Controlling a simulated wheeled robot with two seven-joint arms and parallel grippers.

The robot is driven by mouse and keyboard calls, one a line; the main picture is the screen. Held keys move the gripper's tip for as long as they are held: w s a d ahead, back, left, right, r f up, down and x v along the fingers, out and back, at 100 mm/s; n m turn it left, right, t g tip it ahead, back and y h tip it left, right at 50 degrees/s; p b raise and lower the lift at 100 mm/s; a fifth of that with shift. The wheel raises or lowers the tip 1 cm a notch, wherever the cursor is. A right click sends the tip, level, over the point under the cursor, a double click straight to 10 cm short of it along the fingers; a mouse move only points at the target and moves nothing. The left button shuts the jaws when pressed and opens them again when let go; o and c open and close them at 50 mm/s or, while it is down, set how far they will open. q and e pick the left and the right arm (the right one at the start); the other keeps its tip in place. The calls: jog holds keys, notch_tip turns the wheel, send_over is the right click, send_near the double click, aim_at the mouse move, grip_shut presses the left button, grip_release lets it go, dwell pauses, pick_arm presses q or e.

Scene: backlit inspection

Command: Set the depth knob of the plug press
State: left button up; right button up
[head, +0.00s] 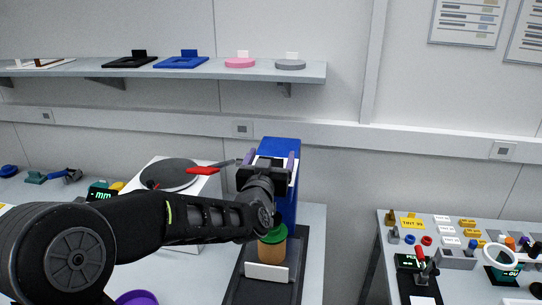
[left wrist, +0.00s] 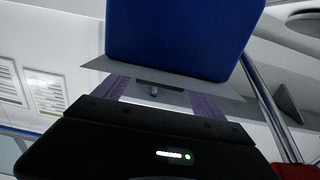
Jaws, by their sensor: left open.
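The plug press (head: 281,148) has a tall blue body on a dark base. It stands upright in the middle of the head view. My left gripper (head: 270,160) is open in front of the upper part of the press and covers much of it. In the left wrist view the blue body (left wrist: 180,40) fills the top, with a grey plate below it. A small grey stub (left wrist: 154,91), perhaps the depth knob, shows between the spread purple fingers of my gripper (left wrist: 160,98). I cannot tell whether they touch it. My right gripper is out of view.
A green-topped tan cylinder (head: 272,244) stands on the press base behind a pale block (head: 267,272). A round dark plate with a red-handled lever (head: 199,171) is left of the press. A shelf (head: 200,72) is above. A crowded table (head: 455,260) is at right.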

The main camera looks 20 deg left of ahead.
pick_arm(q)
jog(key=shift+c, duration=0.2)
jog(key=c, duration=1.3)
jog(key=shift+n+y, duration=0.4)
jog(key=shift+y, duration=0.2)
jog(key=n+g+y, duration=0.2)
jog(key=n+y, duration=0.1)
jog(key=y, duration=0.1)
jog(key=shift+w+d, duration=0.1)
jog(key=n+g+y, duration=0.3)
jog(key=g+y, duration=0.1)
jog(key=shift+n+y, duration=0.3)
jog(key=shift+n, duration=0.1)
jog(key=n+g+y, duration=0.1)
jog(key=g, duration=0.1)
jog(key=n+g+y, duration=0.2)
jog(key=g, duration=0.1)
jog(key=shift+d+n, duration=0.1)
jog(key=shift+n, duration=0.2)
jog(key=shift+r+n+g+y, duration=0.1)
jog(key=shift+n+g+y, duration=0.1)
jog(key=shift+n+g, duration=0.75)
jog(key=shift+n+g+y, duration=0.2)
jog(key=shift+n+g, duration=0.25)
jog(key=shift+g, duration=0.9)
jog(key=shift+a, duration=0.2)
